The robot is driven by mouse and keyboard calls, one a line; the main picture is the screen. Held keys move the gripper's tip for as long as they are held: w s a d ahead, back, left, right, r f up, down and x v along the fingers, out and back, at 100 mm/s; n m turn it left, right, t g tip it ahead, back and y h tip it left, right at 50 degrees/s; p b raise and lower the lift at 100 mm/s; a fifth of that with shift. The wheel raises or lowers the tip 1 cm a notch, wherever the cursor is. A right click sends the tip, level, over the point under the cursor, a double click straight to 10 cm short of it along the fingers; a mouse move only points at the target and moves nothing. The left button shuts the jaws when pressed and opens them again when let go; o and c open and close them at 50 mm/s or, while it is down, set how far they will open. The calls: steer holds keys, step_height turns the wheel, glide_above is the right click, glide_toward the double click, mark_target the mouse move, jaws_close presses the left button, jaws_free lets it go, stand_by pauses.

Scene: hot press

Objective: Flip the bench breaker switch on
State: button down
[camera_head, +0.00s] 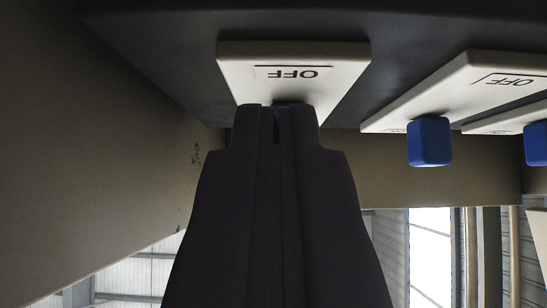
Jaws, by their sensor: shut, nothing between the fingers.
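Several cream switch plates with blue toggles sit on a dark panel at the top of the view. The leftmost switch plate (293,60) carries the word OFF, which reads upside down. My gripper (277,108) is shut and empty, with its tips in front of that plate.
A third switch plate (505,121) with a blue toggle (537,143) is cut by the right edge. A tan wall (90,160) is close on the left. Windows (430,260) show at the lower right. The dark panel (150,50) overhangs the top.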

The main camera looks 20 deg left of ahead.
steer(key=shift+r+b, duration=0.45)
steer(key=shift+r, duration=1.6)
step_height(320, 180, up, 3)
steer(key=p, duration=0.4)
